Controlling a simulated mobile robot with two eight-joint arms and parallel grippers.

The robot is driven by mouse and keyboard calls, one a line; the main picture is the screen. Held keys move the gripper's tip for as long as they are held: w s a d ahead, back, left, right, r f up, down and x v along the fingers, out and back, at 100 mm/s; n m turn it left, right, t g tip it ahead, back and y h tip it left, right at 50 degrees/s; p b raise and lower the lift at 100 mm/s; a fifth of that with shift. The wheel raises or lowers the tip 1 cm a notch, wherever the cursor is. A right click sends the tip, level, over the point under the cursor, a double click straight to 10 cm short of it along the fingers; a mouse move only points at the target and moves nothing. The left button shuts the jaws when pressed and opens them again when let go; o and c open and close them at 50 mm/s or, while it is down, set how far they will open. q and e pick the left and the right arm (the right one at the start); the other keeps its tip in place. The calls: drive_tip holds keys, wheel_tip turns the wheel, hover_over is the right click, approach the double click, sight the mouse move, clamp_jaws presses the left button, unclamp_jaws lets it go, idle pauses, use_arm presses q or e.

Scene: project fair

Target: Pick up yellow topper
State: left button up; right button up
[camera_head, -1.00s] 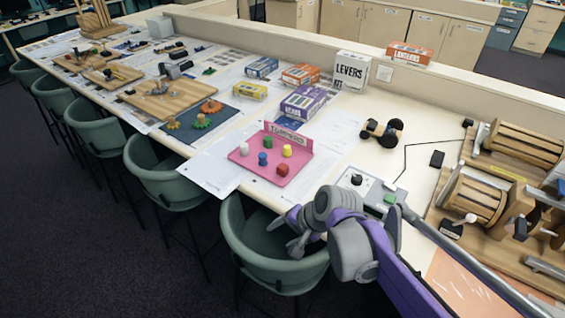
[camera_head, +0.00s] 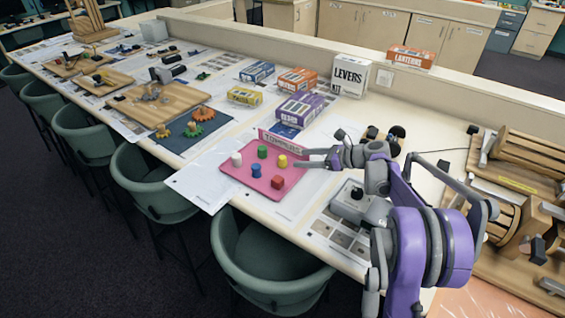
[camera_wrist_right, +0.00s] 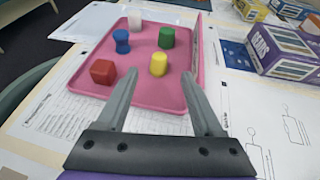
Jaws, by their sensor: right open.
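The yellow topper (camera_head: 282,161) is a small upright cylinder on the pink tray (camera_head: 240,177), near the tray's right side. It also shows in the right wrist view (camera_wrist_right: 158,64), ahead of and between my fingers. My right gripper (camera_head: 310,158) is open and empty, with its fingertips just right of the yellow topper in the head view. In the right wrist view the right gripper (camera_wrist_right: 163,80) has its two fingers spread, pointing at the topper over the tray's edge. My left gripper is not in view.
A green topper (camera_head: 262,151), white topper (camera_head: 237,159), blue topper (camera_head: 256,170) and red block (camera_head: 277,182) share the tray. An upright sign (camera_head: 282,142) lines its back. A purple box (camera_head: 300,108) stands behind. A wheeled model stands behind my right gripper.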

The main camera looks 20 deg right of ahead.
sight(284, 158)
drive_tip(key=p+x, duration=0.1)
drive_tip(key=x, duration=0.8)
drive_tip(key=shift+s+r, duration=0.1)
drive_tip(key=shift+c, duration=0.2)
clamp_jaws()
